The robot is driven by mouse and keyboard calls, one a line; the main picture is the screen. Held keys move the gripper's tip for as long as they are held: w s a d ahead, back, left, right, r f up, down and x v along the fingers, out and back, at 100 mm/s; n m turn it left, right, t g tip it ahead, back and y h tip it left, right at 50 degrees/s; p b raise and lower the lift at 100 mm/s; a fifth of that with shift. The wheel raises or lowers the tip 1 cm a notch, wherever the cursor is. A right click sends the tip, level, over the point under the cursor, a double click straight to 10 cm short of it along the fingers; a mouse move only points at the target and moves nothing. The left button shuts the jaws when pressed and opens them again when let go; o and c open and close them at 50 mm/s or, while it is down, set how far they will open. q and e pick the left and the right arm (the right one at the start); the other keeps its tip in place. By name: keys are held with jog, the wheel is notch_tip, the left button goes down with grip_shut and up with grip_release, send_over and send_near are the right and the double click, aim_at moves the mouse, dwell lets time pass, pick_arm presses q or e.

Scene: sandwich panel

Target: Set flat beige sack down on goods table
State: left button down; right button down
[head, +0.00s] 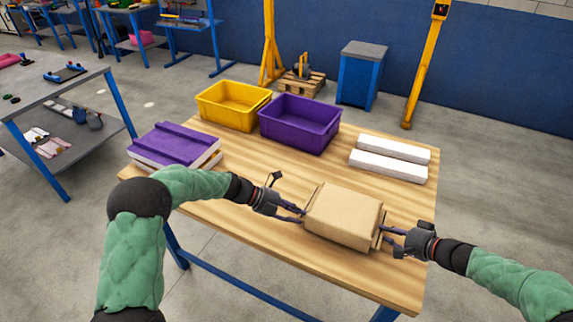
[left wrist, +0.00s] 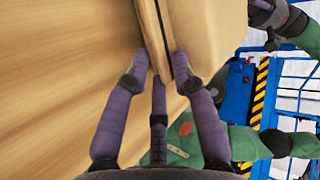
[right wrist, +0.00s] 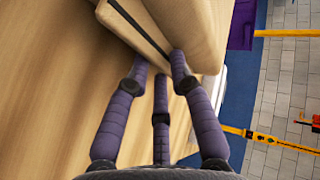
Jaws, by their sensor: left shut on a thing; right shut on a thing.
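The flat beige sack (head: 343,214) is a box-like beige block at the front right of the wooden goods table (head: 225,190). My left gripper (head: 303,214) is shut on its left end, and my right gripper (head: 382,236) is shut on its right end. In the left wrist view the fingers (left wrist: 162,70) close on an edge of the sack (left wrist: 210,28). In the right wrist view the fingers (right wrist: 157,68) close on the opposite edge of the sack (right wrist: 190,25). I cannot tell whether the underside of the sack touches the table.
A yellow crate (head: 232,106) and a purple crate (head: 300,124) stand at the table's back edge. A purple-topped stack (head: 174,147) lies at the left corner. Two white bars (head: 388,166) lie at the back right. Bare tabletop lies between them and the sack.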

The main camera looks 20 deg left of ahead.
pick_arm(q)
jog(key=shift+s+d+f+b, duration=0.15)
jog(key=shift+d+f+b, duration=0.2)
jog(key=shift+f, duration=0.2)
pick_arm(e)
jog(key=shift+s+a+f, duration=0.15)
jog(key=shift+a+f, duration=0.2)
jog(key=shift+f, duration=0.1)
pick_arm(q)
jog(key=c, duration=1.4)
grip_release()
jog(key=shift+f, duration=0.1)
pick_arm(e)
jog(key=c, duration=1.5)
grip_release()
jog(key=shift+f, duration=0.15)
pick_arm(q)
jog(key=o, duration=0.4)
pick_arm(e)
jog(key=o, duration=0.4)
pick_arm(q)
jog(key=shift+a, duration=0.15)
pick_arm(e)
jog(key=shift+d, duration=0.1)
pick_arm(q)
jog(key=shift+a, duration=0.1)
pick_arm(e)
jog(key=shift+d, duration=0.1)
